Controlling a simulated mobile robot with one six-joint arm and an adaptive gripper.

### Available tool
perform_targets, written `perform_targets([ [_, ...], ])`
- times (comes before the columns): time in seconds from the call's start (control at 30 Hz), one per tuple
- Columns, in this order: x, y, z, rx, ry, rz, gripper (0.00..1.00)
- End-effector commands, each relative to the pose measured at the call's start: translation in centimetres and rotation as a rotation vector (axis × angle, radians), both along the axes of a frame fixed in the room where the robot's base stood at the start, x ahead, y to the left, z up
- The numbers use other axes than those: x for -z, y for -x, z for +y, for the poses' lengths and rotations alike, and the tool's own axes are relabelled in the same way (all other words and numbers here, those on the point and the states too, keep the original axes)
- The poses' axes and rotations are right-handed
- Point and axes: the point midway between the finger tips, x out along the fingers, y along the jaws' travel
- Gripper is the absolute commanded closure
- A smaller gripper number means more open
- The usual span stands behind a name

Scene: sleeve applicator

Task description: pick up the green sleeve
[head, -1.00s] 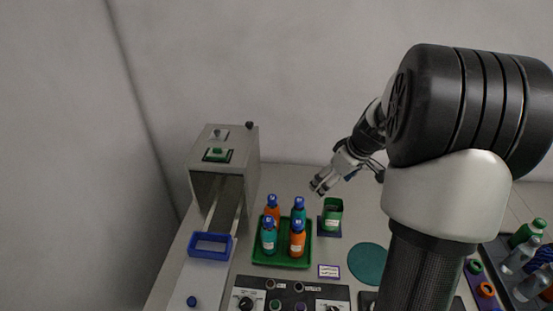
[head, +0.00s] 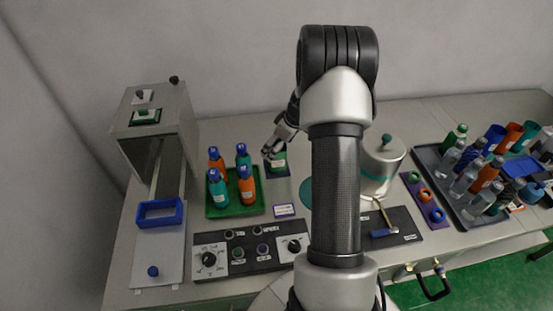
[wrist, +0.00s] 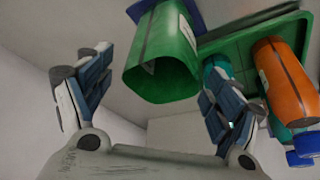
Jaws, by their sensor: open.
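The green sleeve (head: 279,165) stands on a small dark purple pad (head: 287,173) to the right of the green bottle tray in the head view. In the wrist view the green sleeve (wrist: 163,58) is hollow, its open end facing the camera, between and beyond my two fingers. My gripper (head: 271,150) is open and empty, just above the sleeve's rim. Its fingers are spread in the wrist view (wrist: 152,80), and I see no clear contact. In the head view my gripper covers part of the sleeve's top.
The green tray (head: 224,212) holds several teal and orange bottles close to the left. A grey applicator (head: 151,110) with a blue frame (head: 160,213) stands further left. A control panel (head: 265,257) lies in front. A lidded pot (head: 384,158) and a crowded grey tray (head: 433,163) are right.

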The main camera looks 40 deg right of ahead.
Motion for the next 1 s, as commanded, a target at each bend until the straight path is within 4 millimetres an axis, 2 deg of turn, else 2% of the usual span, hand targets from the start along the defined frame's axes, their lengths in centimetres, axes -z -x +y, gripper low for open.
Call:
perform_targets([
  [0.23, 1.5, -0.4, 0.2, 0.001, -0.001, 0.000, 0.16],
  [0.5, 5.2, -1.6, 0.6, 0.000, -0.002, 0.001, 0.16],
  [0.77, 5.3, -1.8, 0.6, 0.001, -0.001, -0.001, 0.16],
  [1.0, 5.3, -1.8, 0.6, 0.001, 0.000, 0.000, 0.32],
])
